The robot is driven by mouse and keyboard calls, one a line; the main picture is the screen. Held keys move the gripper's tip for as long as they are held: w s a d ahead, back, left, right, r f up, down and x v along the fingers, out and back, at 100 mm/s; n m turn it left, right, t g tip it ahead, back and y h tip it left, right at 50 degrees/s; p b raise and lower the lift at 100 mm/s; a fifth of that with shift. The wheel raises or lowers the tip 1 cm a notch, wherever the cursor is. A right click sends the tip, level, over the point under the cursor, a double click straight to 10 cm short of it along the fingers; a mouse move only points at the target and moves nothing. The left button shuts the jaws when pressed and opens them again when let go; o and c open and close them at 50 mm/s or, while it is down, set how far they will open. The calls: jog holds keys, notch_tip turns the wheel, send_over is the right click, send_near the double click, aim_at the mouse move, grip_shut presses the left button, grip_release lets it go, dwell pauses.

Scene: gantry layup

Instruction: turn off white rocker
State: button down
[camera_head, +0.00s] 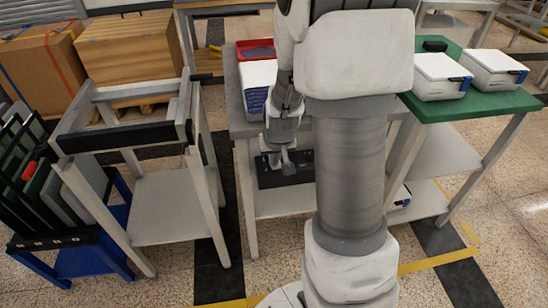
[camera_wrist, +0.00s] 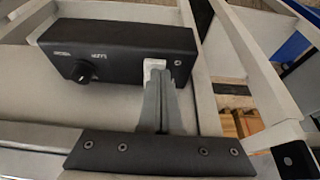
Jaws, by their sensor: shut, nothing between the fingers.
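The white rocker (camera_wrist: 154,64) sits near the right end of a black control box (camera_wrist: 115,42) in the wrist view. My gripper (camera_wrist: 158,76) is shut and empty. Its fingertips are right at the rocker and cover its lower part; I cannot tell whether they touch it or which way the rocker is tilted. The rocker is hidden there.
A round black knob (camera_wrist: 84,72) is on the box, left of the rocker. The grey bench (camera_head: 235,100) carries a red tray (camera_head: 246,48) and a white stack (camera_head: 257,76). A green-topped table (camera_head: 460,106) with white cases (camera_head: 438,78) is at right. A grey frame cart (camera_head: 170,190) stands left.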

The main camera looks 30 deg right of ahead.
jog(key=shift+w, duration=0.1)
jog(key=shift+w+d+r, duration=0.25)
jog(key=shift+w, duration=0.4)
jog(key=shift+r+p, duration=0.6)
jog(key=shift+p, duration=0.1)
notch_tip(320, 180, up, 4)
jog(key=p, duration=0.3)
jog(key=shift+w, duration=0.15)
jog(key=s+a+r+p, duration=0.1)
jog(key=s+r+p, duration=0.1)
jog(key=s+r, duration=0.4)
jog(key=shift+a+r, duration=0.25)
jog(key=shift+a, duration=0.1)
jog(key=shift+s, duration=0.1)
